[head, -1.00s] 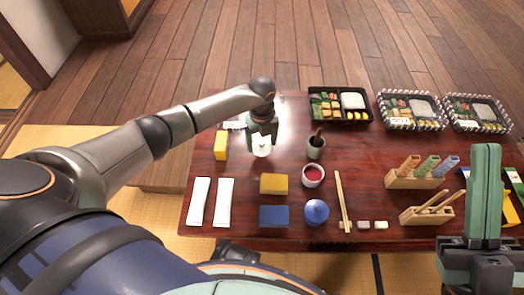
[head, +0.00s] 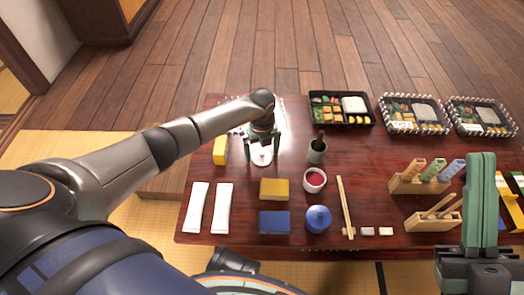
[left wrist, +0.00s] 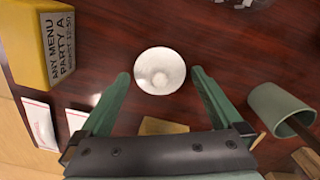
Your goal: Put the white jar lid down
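The white jar lid (head: 262,157) lies knob up on the dark red table, left of the middle. It also shows in the left wrist view (left wrist: 160,70). My left gripper (head: 262,148) is above the lid with its fingers spread wide. In the left wrist view the fingertips (left wrist: 160,75) are on either side of the lid, with a gap on each side. The white jar (head: 314,180) stands uncovered to the right, with red contents. My right gripper (head: 480,160) is at the right edge; its finger opening cannot be made out.
A yellow sign block (head: 220,150) stands left of the lid and a green cup (head: 317,152) to its right. A yellow block (head: 274,189), a blue block (head: 274,222) and a blue round pot (head: 318,219) are nearer. Bento boxes (head: 341,109) line the back.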

